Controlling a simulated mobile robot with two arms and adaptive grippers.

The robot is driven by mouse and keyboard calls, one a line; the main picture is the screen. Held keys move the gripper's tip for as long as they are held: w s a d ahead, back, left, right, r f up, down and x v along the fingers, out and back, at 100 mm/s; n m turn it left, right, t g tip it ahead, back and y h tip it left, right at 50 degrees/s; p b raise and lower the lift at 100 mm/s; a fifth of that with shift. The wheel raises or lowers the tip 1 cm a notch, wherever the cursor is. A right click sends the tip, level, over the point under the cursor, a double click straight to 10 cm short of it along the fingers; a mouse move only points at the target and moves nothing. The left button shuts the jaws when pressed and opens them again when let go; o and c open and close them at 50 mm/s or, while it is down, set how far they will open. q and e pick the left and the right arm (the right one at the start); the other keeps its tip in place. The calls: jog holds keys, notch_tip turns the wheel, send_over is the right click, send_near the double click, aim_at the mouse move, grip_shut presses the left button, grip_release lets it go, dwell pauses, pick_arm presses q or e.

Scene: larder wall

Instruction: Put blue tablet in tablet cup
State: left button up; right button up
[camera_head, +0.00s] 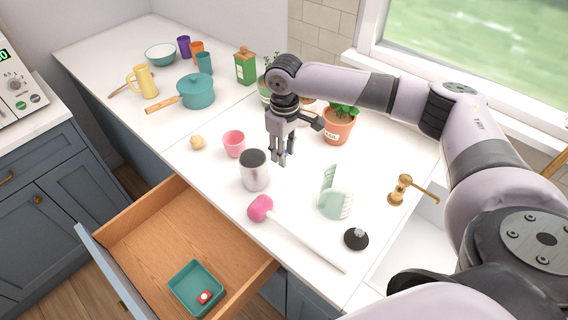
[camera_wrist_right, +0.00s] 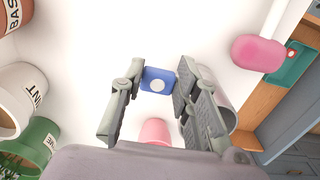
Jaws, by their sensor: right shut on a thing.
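The blue tablet (camera_wrist_right: 158,80), a small blue block with a white round spot, sits between the fingertips of my right gripper (camera_wrist_right: 157,84) in the wrist view. In the head view my right gripper (camera_head: 280,160) points down over the white counter, shut on the tablet, which is mostly hidden there by the fingers. A small pink cup (camera_head: 234,144) stands left of the gripper, and a grey metal canister (camera_head: 254,171) stands in front of it. I cannot tell which vessel is the tablet cup. My left gripper is not in view.
An open wooden drawer (camera_head: 167,240) holds a teal tray (camera_head: 181,286) with a red tablet (camera_head: 205,297). A pink-headed mallet (camera_head: 260,208), a pale green rack (camera_head: 335,194), a black knob-like item (camera_head: 356,239) and a potted plant (camera_head: 338,129) surround the gripper.

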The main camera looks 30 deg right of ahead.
aim_at(284, 175)
jog(key=shift+f+p, duration=0.45)
jog(key=shift+f, duration=2.9)
jog(key=shift+f, duration=0.1)
jog(key=o, duration=0.6)
